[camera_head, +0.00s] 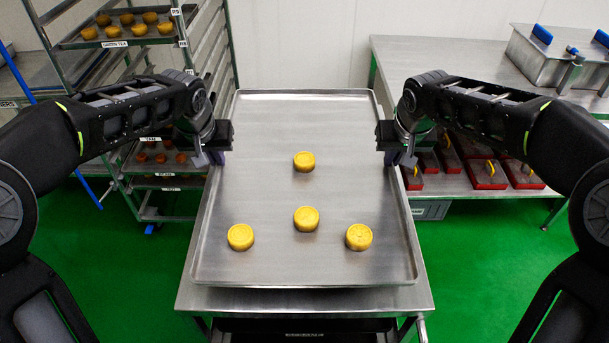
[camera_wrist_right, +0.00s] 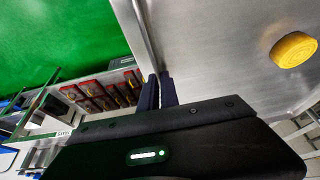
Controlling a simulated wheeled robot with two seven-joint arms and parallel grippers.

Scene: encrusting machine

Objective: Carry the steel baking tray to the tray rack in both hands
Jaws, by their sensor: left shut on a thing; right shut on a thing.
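The steel baking tray (camera_head: 270,185) lies in front of me over a steel table (camera_head: 310,299). Several yellow round cakes (camera_head: 306,218) sit on it. My left gripper (camera_head: 222,150) is shut on the tray's left rim. My right gripper (camera_head: 389,152) is shut on its right rim. The right wrist view shows my right gripper's dark fingers (camera_wrist_right: 157,92) closed at the tray's edge (camera_wrist_right: 220,50), with one cake (camera_wrist_right: 293,50) beyond. I cannot tell whether the tray touches the table. The tray rack (camera_head: 168,185) stands at the left, with loaded trays on several levels.
A pale wall (camera_head: 300,40) closes the back. The green floor (camera_head: 480,260) is clear at the right.

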